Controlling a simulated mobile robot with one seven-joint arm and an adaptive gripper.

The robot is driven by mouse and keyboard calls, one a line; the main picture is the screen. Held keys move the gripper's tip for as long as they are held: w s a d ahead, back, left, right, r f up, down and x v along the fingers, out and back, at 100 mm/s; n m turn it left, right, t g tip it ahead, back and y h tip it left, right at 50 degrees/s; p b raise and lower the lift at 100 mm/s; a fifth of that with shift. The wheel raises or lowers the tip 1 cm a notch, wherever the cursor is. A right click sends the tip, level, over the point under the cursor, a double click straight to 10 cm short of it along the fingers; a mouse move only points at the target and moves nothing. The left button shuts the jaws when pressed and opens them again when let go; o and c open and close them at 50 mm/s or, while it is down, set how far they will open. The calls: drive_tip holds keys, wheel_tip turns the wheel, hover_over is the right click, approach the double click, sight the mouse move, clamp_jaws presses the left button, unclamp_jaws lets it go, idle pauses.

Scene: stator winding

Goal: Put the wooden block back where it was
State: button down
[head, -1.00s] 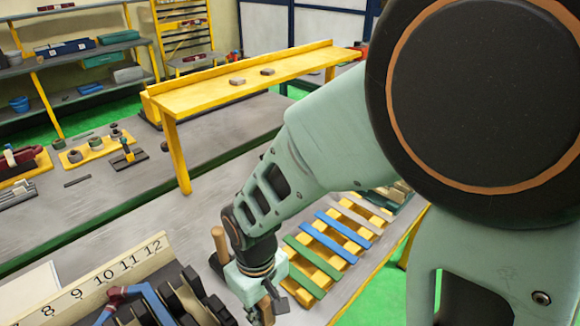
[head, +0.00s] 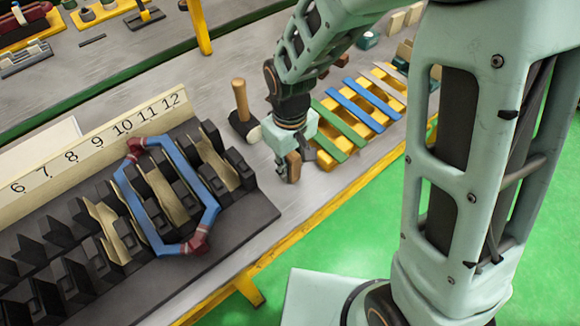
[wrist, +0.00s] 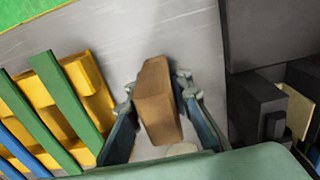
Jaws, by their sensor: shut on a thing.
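The wooden block (head: 293,166) is a small brown piece held upright between the fingers of my gripper (head: 296,158). It hangs over or rests on the grey table (head: 265,190) between the slotted black stator rack and the striped slats; I cannot tell whether it touches the table. In the wrist view the block (wrist: 157,100) sits between both fingers of my gripper (wrist: 155,95), its far end pointing away. My gripper is shut on it.
A mallet (head: 240,92) stands just left of my gripper. The black rack (head: 230,225) with a blue coil (head: 180,160) lies left, behind it a numbered board (head: 100,145). Green and blue slats (head: 345,125) on a yellow frame lie right. The yellow table edge is in front.

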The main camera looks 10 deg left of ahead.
drive_tip(key=shift+f, duration=0.15)
drive_tip(key=c, duration=1.7)
unclamp_jaws()
drive_tip(key=shift+c, duration=0.2)
wheel_tip(320, 180, up, 12)
drive_tip(key=shift+r+p, duration=0.25)
drive_tip(key=shift+p, duration=0.1)
drive_tip(key=shift+d, duration=0.1)
